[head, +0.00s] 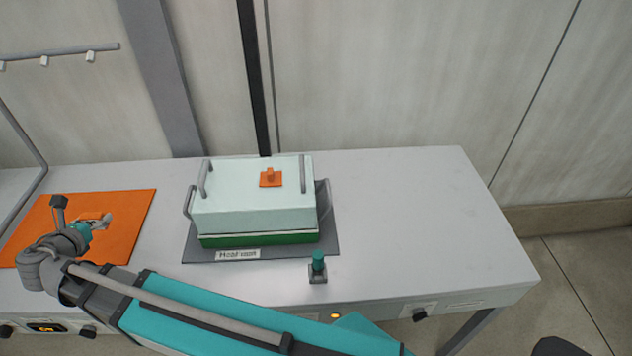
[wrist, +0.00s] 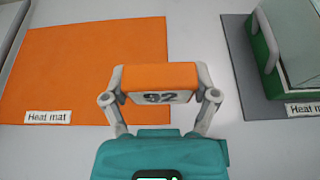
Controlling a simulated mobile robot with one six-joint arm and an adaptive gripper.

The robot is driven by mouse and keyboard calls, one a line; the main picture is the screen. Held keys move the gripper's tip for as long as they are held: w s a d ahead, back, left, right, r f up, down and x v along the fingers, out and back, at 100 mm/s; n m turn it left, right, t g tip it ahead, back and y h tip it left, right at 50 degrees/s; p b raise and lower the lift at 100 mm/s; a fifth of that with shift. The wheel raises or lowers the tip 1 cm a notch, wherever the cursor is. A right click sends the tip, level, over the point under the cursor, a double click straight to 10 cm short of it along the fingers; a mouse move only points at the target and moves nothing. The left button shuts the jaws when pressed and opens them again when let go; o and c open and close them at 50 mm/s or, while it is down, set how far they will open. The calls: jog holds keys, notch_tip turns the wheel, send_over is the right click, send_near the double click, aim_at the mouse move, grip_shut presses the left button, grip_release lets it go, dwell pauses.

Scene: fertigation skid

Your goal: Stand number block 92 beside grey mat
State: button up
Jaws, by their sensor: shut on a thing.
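Number block 92 (wrist: 160,95) has an orange top and a pale face with dark digits, seen in the wrist view. My gripper (wrist: 160,78) is shut on it, one finger at each end. In the head view my gripper (head: 98,222) is over the orange mat (head: 130,205); the block is hard to make out there. I cannot tell whether the block touches the surface. The grey mat (head: 200,252), labelled "Heat mat", lies to the right on the bench; its edge (wrist: 235,60) also shows in the wrist view.
A pale lidded box with a green base (head: 255,212) and grey handles stands on the grey mat. A small teal-topped item (head: 318,267) stands at that mat's front right. The bench (head: 420,210) is bare to the right, with a bare strip between the mats.

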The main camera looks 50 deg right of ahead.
aim_at(91, 214)
notch_tip(91, 214, up, 5)
jog(key=p, duration=0.4)
jog(key=shift+s+f, duration=0.1)
